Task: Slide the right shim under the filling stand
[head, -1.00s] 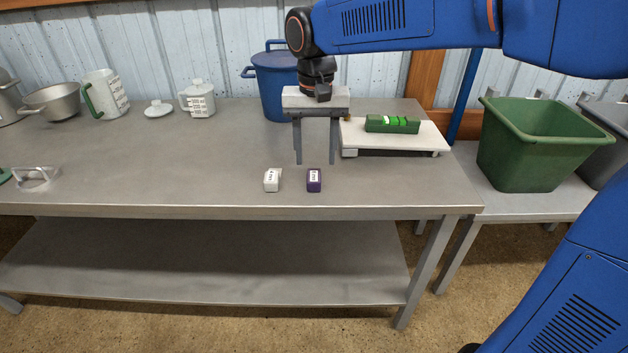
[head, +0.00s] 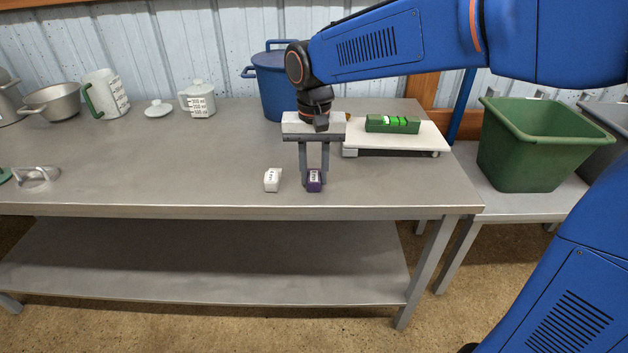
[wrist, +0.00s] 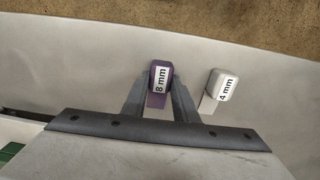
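A purple shim (head: 314,182) marked "8 mm" lies near the table's front edge. It also shows in the wrist view (wrist: 160,78). A white shim (head: 271,180) marked "4 mm" lies to its left; it also shows in the wrist view (wrist: 220,86). My gripper (head: 314,184) points down with one finger on each side of the purple shim. In the wrist view the fingers (wrist: 161,90) look closed against its sides. The shim still appears to rest on the table. The white filling stand (head: 397,139) is on the right, with a green spirit level (head: 392,124) on top.
The metal table (head: 150,170) has free room left of the shims. A blue pot (head: 270,85) stands behind my gripper. A jug (head: 105,93), a lidded pot (head: 197,99) and a bowl (head: 52,101) stand at the back left. A green bin (head: 540,150) is at right.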

